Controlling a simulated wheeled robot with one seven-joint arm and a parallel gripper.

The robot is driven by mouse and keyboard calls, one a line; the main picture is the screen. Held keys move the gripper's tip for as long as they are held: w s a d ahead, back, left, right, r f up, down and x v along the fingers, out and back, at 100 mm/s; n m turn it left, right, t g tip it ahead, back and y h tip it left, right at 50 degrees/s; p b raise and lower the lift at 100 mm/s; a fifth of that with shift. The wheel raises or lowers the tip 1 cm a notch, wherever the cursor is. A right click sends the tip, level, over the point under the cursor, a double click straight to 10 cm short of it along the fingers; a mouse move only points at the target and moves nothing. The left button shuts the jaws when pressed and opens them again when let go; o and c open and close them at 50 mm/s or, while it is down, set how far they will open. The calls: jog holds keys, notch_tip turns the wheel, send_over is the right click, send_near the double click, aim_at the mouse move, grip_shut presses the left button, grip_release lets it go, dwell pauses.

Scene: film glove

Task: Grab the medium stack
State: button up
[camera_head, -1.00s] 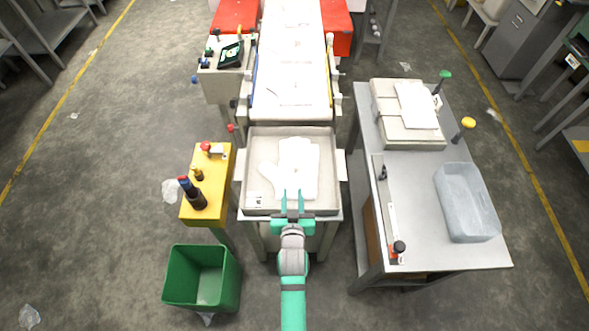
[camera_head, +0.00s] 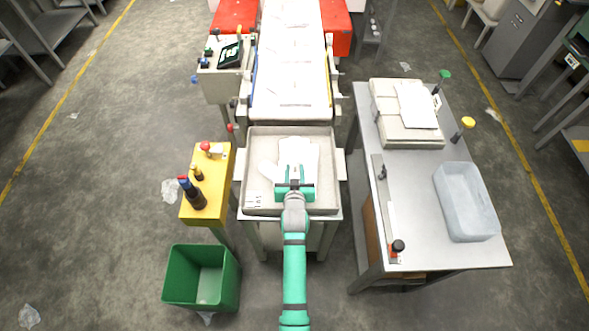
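A flat stack of white film gloves (camera_head: 303,150) lies in the shallow grey tray (camera_head: 325,207) at the near end of the conveyor. I cannot read a size on the stack. My green gripper (camera_head: 295,169) reaches in from the front, over the near part of the stack. Its two fingers point away from me and stand apart. White glove film shows between and beyond them. The gripper body hides the near end of the stack, and I cannot tell whether the fingers touch it.
A white conveyor belt (camera_head: 290,60) runs away behind the tray. A yellow stand (camera_head: 220,180) with bottles and a green bin (camera_head: 202,278) are at left. A grey table (camera_head: 425,200) at right holds a clear bin (camera_head: 467,203) and flat boxes (camera_head: 405,128).

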aim_at(289, 161)
jog(key=shift+x, duration=1.45)
jog(key=shift+c, duration=0.2)
jog(key=shift+r, duration=0.1)
grip_shut()
